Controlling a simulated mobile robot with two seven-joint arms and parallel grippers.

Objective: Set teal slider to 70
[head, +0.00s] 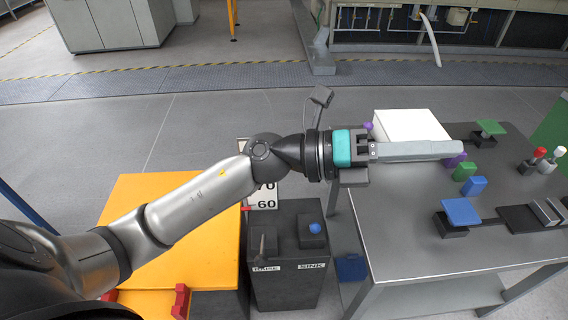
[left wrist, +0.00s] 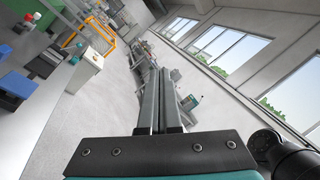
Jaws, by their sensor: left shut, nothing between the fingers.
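A white scale plate (head: 263,204) with the numbers 70 and 60 shows just below my left forearm in the head view. My arm hides its upper part. A small red mark (head: 247,208) sits at its left edge, near the 60. I cannot make out a teal slider; the teal band in view is part of my left gripper. My left gripper (head: 456,149) is shut and empty. It points right, above the grey table and apart from the scale. Its closed fingers also show in the left wrist view (left wrist: 160,78). My right gripper is not in view.
Below the scale stands a dark box (head: 285,285) with a blue knob (head: 314,228) and a SINK label. The grey table (head: 400,235) at right bears a white box (head: 400,122), coloured blocks and a blue plate (head: 461,211). A yellow-orange surface (head: 160,190) lies left.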

